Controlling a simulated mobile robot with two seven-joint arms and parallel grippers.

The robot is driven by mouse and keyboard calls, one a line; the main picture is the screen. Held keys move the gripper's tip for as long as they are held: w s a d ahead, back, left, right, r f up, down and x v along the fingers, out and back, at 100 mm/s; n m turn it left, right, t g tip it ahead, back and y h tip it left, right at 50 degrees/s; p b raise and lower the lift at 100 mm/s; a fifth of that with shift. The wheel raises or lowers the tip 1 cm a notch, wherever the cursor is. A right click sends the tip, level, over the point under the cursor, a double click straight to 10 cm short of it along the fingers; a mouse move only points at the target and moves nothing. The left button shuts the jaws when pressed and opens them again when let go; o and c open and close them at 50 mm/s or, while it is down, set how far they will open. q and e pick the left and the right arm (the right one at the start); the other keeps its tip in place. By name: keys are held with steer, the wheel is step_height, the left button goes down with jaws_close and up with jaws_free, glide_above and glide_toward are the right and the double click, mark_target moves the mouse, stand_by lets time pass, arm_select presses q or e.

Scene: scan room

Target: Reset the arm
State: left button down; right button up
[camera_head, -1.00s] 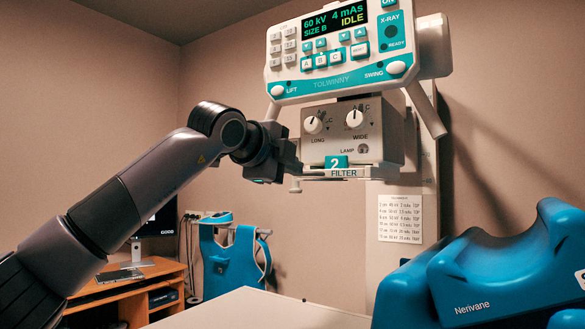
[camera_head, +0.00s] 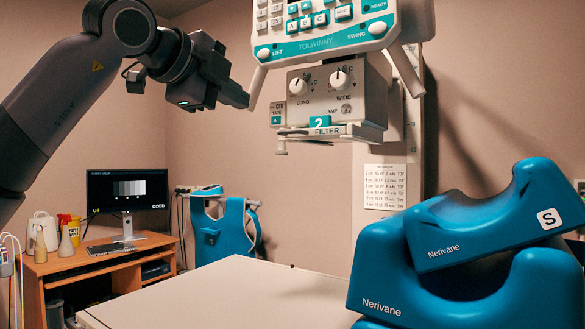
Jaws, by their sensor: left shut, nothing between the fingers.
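My left arm comes in from the upper left. Its gripper (camera_head: 240,96) is shut and empty, pointing right, in the air to the left of the X-ray head. The X-ray collimator box (camera_head: 334,90) has two knobs, LONG and WIDE. Below it sits the FILTER tray (camera_head: 338,133) with a teal label "2". The gripper looks apart from the box and tray. Above is the control panel (camera_head: 325,28), cut off by the top edge of the view. My right gripper is not in view.
A pale table (camera_head: 228,292) fills the lower middle, its top mostly bare. Blue Nerivane cushions (camera_head: 430,245) are stacked at the right. A wooden desk (camera_head: 105,262) with a monitor (camera_head: 127,190) stands at the left. A blue apron (camera_head: 222,232) hangs behind.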

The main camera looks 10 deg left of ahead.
arm_select(q)
steer(key=d+f+m+g+h+p, duration=0.1)
steer(key=d+f+g+h, duration=0.1)
steer(key=d+f+h, duration=0.5)
steer(key=d+f+m+g+h+p, duration=0.1)
steer(key=d+f+m+g+h, duration=0.2)
steer(key=f, duration=0.8)
steer(key=d+f+g+h+p, duration=0.1)
steer(key=d+f+g+h, duration=0.1)
steer(key=d+f+h, duration=0.5)
steer(key=s+a+f+n+t+y+p, duration=0.1)
steer(key=s+a+f+n+t+y, duration=0.1)
steer(key=a+f+n+t+y, duration=0.5)
steer(key=s+a+f+n+y+p, duration=0.1)
steer(key=s+f+n+y, duration=0.15)
steer(key=f+n, duration=0.6)
steer(key=s+a+f+n+t+y, duration=0.25)
steer(key=a+f+t+y, duration=0.2)
steer(key=f, duration=0.75)
steer(key=s+a+f+n+g+y+p, duration=0.1)
steer(key=s+a+f+n+g+y, duration=0.1)
steer(key=s+f, duration=0.7)
steer(key=s+a+f+n+g+y, duration=0.3)
steer(key=s+f+g, duration=0.3)
steer(key=s+f, duration=0.3)
steer(key=shift+s+a+f+g+y+p, duration=0.4)
steer(key=shift+s+a, duration=0.15)
steer(key=shift+s, duration=0.4)
